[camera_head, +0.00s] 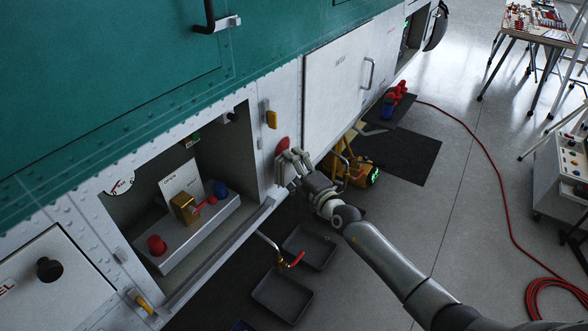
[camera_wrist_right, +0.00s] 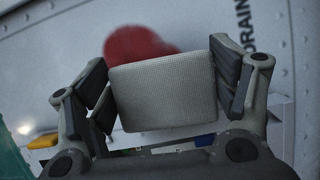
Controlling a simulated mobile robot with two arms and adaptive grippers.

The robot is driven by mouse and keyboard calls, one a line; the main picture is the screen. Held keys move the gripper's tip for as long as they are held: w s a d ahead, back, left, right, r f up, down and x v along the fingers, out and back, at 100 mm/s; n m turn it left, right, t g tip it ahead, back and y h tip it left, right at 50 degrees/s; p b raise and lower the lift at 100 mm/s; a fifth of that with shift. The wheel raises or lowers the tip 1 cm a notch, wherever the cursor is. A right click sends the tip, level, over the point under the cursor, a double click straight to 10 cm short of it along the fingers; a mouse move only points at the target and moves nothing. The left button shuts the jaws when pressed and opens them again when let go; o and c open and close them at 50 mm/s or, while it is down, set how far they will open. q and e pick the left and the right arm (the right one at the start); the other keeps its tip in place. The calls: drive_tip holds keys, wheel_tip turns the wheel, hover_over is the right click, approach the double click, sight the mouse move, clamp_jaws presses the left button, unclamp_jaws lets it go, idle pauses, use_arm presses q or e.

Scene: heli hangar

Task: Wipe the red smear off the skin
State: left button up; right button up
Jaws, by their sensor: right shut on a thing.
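The red smear (camera_head: 282,145) is on the white lower skin (camera_head: 287,98) of the helicopter, just right of the open bay. In the right wrist view the smear (camera_wrist_right: 138,44) shows as a dark red blob, its lower part hidden behind a light grey textured pad (camera_wrist_right: 164,91). My right gripper (camera_head: 290,167) is shut on this pad and holds it just below the smear. I cannot tell whether the pad touches the skin. My left gripper is not in view.
A yellow latch (camera_head: 271,119) is beside the smear. Grey trays (camera_head: 283,296), a yellow machine (camera_head: 352,170) and a red hose (camera_head: 477,150) are on the floor.

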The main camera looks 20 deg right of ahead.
drive_tip(key=shift+w+a, duration=0.5)
drive_tip(key=shift+w, duration=0.2)
idle(0.6)
drive_tip(key=shift+w+d+b, duration=0.6)
drive_tip(key=shift+d+b, duration=0.2)
drive_tip(key=shift+b, duration=0.2)
drive_tip(key=shift+w+d+b, duration=0.55)
drive_tip(key=shift+d+b, duration=0.2)
drive_tip(key=shift+b, duration=0.2)
